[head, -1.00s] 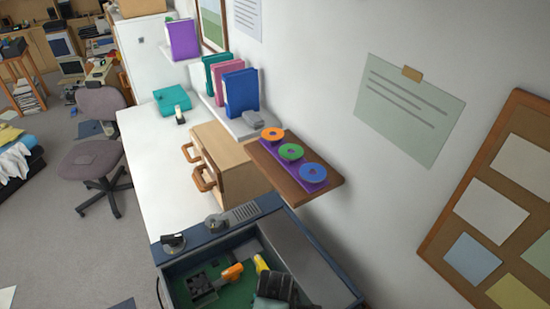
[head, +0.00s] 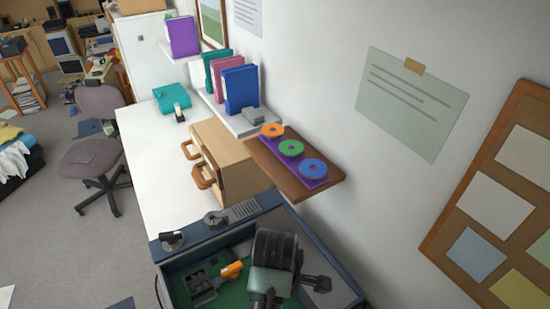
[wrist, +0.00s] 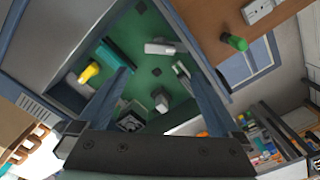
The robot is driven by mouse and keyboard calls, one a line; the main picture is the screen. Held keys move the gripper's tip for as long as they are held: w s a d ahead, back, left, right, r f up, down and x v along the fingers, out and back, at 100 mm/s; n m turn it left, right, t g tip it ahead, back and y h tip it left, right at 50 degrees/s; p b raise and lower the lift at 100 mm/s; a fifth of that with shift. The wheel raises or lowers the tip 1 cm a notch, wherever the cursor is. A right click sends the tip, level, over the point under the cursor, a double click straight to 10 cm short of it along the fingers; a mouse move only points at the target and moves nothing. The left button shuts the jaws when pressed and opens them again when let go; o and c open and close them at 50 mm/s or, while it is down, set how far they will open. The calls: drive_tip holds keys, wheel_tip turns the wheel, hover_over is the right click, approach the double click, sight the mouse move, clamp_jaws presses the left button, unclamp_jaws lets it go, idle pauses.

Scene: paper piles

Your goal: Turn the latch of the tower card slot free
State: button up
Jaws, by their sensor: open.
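The open tower case (head: 190,262) shows at the bottom of the head view, with a green board (head: 212,297) inside. An orange lever (head: 232,270) stands on the board beside a dark block. In the wrist view a yellow lever (wrist: 88,73) is at the left, beside a teal piece (wrist: 118,57); my arm hides it in the head view. I cannot tell which lever is the card slot's latch. My gripper (wrist: 160,72) is open and empty, above the board, with its fingers apart from the yellow lever.
The case walls surround the work area. A wooden shelf (head: 257,152) with coloured discs juts from the wall behind it. A wooden drawer box (head: 232,165) stands on the white desk (head: 150,150). A green knob (wrist: 234,42) shows at the wrist view's right.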

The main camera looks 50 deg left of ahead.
drive_tip(key=shift+s+f, duration=0.15)
drive_tip(key=shift+f, duration=0.1)
drive_tip(key=shift+c, duration=1.1)
drive_tip(key=s+f+b, duration=0.1)
drive_tip(key=s, duration=0.1)
drive_tip(key=s+a+f+t+h+b, duration=0.1)
drive_tip(key=s+f, duration=0.1)
drive_tip(key=s+a+f+h+b, duration=0.1)
drive_tip(key=s+f, duration=0.1)
drive_tip(key=shift+a+f, duration=0.2)
drive_tip(key=shift+f, duration=0.05)
drive_tip(key=c, duration=1)
drive_tip(key=shift+s+f+t, duration=0.2)
drive_tip(key=shift+f+t, duration=0.05)
drive_tip(key=shift+t, duration=0.05)
drive_tip(key=shift+c, duration=1.1)
drive_tip(key=shift+w+d+f, duration=0.1)
drive_tip(key=shift+d+f, duration=0.05)
drive_tip(key=shift+f, duration=0.2)
clamp_jaws()
drive_tip(key=x, duration=0.8)
drive_tip(key=shift+w+d+f, duration=0.1)
drive_tip(key=shift+d+f, duration=0.05)
drive_tip(key=shift+f, duration=0.15)
drive_tip(key=shift+p, duration=0.3)
